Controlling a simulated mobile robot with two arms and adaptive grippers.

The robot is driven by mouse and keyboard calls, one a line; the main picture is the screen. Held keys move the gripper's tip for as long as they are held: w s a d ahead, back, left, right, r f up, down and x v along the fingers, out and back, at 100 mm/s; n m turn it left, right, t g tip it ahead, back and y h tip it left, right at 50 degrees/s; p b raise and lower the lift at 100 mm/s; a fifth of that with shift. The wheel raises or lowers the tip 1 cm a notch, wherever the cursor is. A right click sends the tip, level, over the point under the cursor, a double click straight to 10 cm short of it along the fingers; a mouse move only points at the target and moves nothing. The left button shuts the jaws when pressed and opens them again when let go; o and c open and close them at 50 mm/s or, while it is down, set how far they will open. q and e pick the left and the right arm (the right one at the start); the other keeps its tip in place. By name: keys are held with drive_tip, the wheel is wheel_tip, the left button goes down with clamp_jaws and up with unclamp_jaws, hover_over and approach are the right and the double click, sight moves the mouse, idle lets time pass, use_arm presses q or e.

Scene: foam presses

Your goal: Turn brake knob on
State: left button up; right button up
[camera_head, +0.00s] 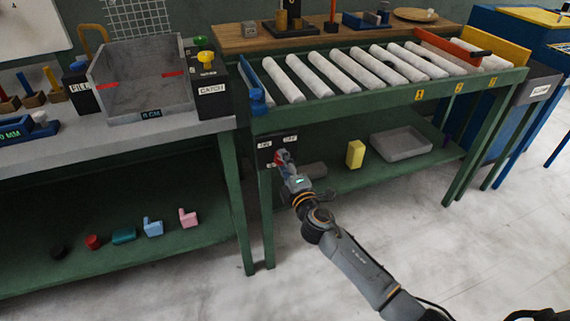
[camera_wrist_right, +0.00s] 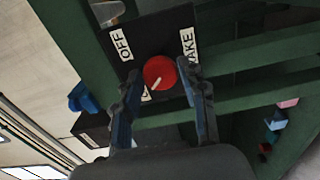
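The brake knob (camera_wrist_right: 160,72) is round and red with a white pointer line, on a black panel (camera_wrist_right: 128,40) in the right wrist view. The panel also shows in the head view (camera_head: 264,153), on the front of the green roller table. An OFF label is left of the knob; a partly covered BRAKE label is right of it. The pointer slants down-left towards another label, mostly hidden by a finger. My right gripper (camera_wrist_right: 158,70) is open, its fingers on either side of the knob with small gaps visible. In the head view, my right gripper (camera_head: 284,160) covers much of the knob.
The roller table (camera_head: 380,100) stands above the panel. Its lower shelf holds a yellow block (camera_head: 355,154) and a grey tray (camera_head: 401,144). A green bench (camera_head: 120,160) stands to the left. The floor in front is clear.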

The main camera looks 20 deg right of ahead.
drive_tip(key=shift+o, duration=1.3)
drive_tip(key=s, duration=1.2)
drive_tip(key=shift+d, duration=0.2)
